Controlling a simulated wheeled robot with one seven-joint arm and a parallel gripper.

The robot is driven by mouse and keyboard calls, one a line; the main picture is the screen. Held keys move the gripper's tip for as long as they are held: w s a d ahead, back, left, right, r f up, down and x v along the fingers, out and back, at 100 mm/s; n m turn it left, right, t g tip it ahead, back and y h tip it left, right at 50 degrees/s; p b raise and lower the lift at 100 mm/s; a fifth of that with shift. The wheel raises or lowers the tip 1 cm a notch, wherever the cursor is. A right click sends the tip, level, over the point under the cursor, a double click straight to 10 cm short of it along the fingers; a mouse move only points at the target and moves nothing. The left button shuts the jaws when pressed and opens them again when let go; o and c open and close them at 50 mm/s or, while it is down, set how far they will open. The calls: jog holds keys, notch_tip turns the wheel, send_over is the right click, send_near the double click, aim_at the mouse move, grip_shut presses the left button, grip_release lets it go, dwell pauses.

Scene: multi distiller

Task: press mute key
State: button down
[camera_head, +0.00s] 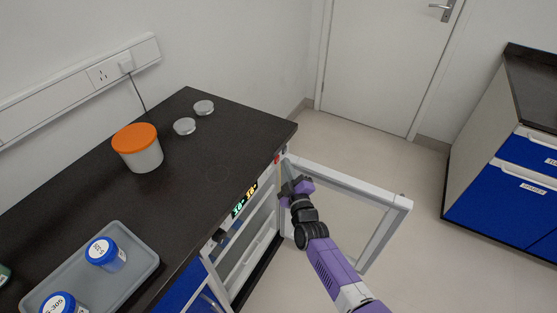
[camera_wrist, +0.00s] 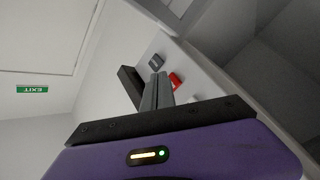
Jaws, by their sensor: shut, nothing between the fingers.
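The front panel below the bench top carries a red key (camera_head: 277,158) near its far end. In the wrist view the red key (camera_wrist: 175,80) and a dark grey key (camera_wrist: 156,61) stand out from the pale panel. I cannot read a label on either, so which is the mute key is unclear. My gripper (camera_head: 284,184) is beside the panel in the head view. In the wrist view its fingers (camera_wrist: 157,80) are together and empty, with their tips close to the red key. Whether they touch it cannot be told.
Lit displays (camera_head: 245,198) sit along the panel. An open framed door (camera_head: 350,178) stands right of my gripper. Floor is clear beyond the door.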

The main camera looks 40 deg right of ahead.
jog(key=s, duration=0.2)
jog(key=s+d, duration=0.1)
jog(key=s+d+b, duration=0.1)
jog(key=s, duration=0.1)
jog(key=shift+s, duration=0.3)
dwell(0.9)
